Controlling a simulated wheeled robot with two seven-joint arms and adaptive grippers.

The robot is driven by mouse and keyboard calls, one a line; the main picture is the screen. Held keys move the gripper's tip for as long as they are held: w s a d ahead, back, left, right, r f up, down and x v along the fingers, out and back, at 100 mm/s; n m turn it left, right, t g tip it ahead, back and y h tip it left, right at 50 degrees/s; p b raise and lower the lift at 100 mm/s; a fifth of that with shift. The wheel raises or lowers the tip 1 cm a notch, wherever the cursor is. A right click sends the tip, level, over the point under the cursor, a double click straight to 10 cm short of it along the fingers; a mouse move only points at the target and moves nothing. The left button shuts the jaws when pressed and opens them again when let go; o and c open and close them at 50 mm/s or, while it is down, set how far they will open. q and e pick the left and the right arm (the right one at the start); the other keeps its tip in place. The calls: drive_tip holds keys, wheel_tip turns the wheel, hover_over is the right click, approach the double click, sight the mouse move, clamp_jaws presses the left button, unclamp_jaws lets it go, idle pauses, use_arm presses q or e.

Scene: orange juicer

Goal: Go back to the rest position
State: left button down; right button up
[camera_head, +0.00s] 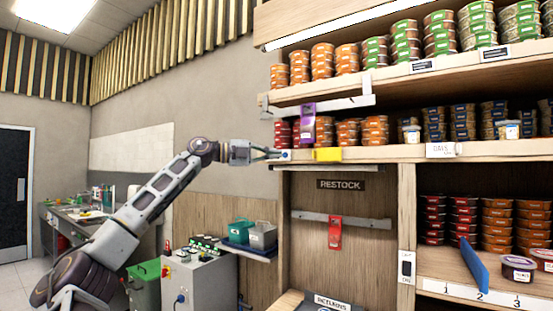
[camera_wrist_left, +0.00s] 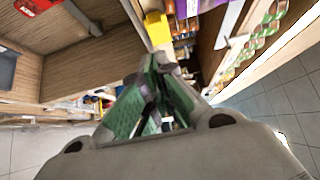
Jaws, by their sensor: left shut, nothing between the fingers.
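My left arm reaches in from the left in the head view. Its gripper (camera_head: 283,154) is at the left end of the middle shelf's front edge, beside a yellow tag (camera_head: 327,154). In the left wrist view the gripper (camera_wrist_left: 160,68) has its green-padded fingers together at the tips, with nothing between them. The yellow tag (camera_wrist_left: 158,28) shows just beyond the fingertips there. I cannot tell whether the fingers touch the shelf edge. My right gripper is not in view.
A shelf unit (camera_head: 407,195) with stacked tubs fills the right. A purple tag (camera_head: 308,122) and a red tag (camera_head: 335,232) hang on rails. A blue divider (camera_head: 474,266) leans at lower right. A grey machine (camera_head: 195,280) stands below my arm. Open air lies left of the shelf.

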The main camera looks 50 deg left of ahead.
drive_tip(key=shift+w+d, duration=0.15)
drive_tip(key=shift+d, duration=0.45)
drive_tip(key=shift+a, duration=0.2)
